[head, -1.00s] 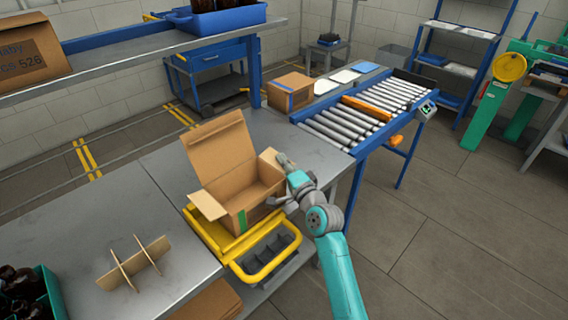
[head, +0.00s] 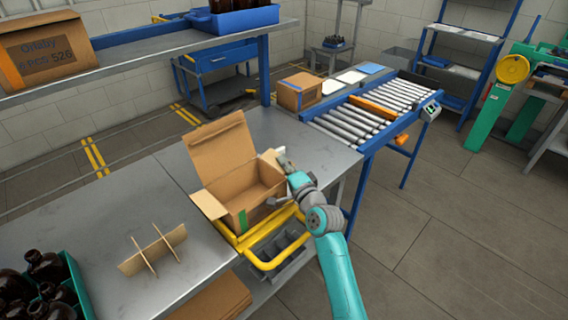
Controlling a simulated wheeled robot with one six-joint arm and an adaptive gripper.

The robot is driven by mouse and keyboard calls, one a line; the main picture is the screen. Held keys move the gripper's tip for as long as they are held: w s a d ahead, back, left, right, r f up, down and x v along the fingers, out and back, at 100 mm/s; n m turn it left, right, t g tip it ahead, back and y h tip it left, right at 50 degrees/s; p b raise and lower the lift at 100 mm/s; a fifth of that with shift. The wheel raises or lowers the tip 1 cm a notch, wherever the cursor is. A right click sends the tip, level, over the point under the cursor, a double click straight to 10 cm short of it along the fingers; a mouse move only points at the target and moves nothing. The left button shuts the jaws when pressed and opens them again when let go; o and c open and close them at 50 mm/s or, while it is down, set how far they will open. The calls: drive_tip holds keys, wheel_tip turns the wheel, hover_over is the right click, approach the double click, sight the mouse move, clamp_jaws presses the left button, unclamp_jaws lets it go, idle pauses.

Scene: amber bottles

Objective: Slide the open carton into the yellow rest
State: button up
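The open carton (head: 256,195) is brown cardboard with a tall raised lid, side flaps folded out and a green patch on its front corner. It stands upright at the yellow rest (head: 238,240), covering much of it; whether it is fully seated is hidden. The rest's yellow looped front rail (head: 279,262) surrounds dark grey compartments. My gripper (head: 281,182) is at the carton's right end, its fingers spread apart, close against or touching that end. Exact contact is too small to tell.
A cardboard divider (head: 153,251) stands on the grey table (head: 90,225) to the left. A green crate of amber bottles (head: 75,280) is at lower left. A roller conveyor (head: 350,122) and a closed carton (head: 298,92) are beyond. A shelf (head: 150,53) overhangs the back.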

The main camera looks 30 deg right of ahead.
drive_tip(key=o, duration=0.5)
drive_tip(key=s, duration=1.2)
drive_tip(key=shift+f, duration=0.4)
drive_tip(key=shift+d, duration=0.1)
